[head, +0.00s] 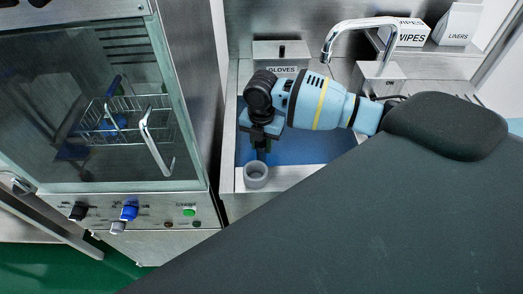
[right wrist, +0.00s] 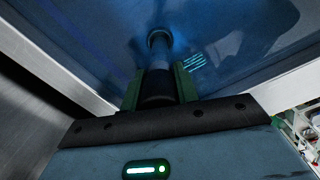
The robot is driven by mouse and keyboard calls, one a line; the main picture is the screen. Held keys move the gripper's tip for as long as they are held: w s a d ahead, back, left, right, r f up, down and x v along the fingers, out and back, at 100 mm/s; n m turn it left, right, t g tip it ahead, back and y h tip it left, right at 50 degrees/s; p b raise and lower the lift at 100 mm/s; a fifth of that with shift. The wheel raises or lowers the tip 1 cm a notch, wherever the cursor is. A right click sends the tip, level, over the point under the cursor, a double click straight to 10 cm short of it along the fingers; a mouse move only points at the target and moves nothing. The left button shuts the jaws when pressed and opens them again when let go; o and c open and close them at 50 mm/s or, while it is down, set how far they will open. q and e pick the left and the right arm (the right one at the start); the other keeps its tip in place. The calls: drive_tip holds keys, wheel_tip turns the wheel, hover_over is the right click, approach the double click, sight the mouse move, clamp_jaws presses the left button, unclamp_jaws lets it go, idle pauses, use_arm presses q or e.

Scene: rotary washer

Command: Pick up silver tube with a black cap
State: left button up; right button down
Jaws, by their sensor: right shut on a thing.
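My right gripper (head: 262,148) points down over the blue-bottomed basin. In the right wrist view its green fingers (right wrist: 158,88) are closed on the dark capped end of a tube (right wrist: 157,85). In the head view the gripper hides most of the tube. A grey round piece with an open-looking end (head: 256,174) shows just below the fingers; I cannot tell whether it is the tube's end. My left gripper is not in view.
The metal basin rim (head: 228,150) surrounds the blue bottom. A washer with a glass door (head: 95,105) and a wire rack stands left. A gloves box (head: 281,54), tap (head: 352,27), wipes box (head: 411,33) and liners box (head: 458,24) stand behind. My dark arm covers the lower right.

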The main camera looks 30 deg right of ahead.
drive_tip(key=shift+r, duration=0.1)
wheel_tip(320, 180, up, 10)
drive_tip(key=shift+f, duration=0.1)
use_arm(q)
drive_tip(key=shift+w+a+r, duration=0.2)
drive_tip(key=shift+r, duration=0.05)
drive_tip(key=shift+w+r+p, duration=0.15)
drive_tip(key=shift+p, duration=0.15)
use_arm(e)
drive_tip(key=shift+r, duration=0.25)
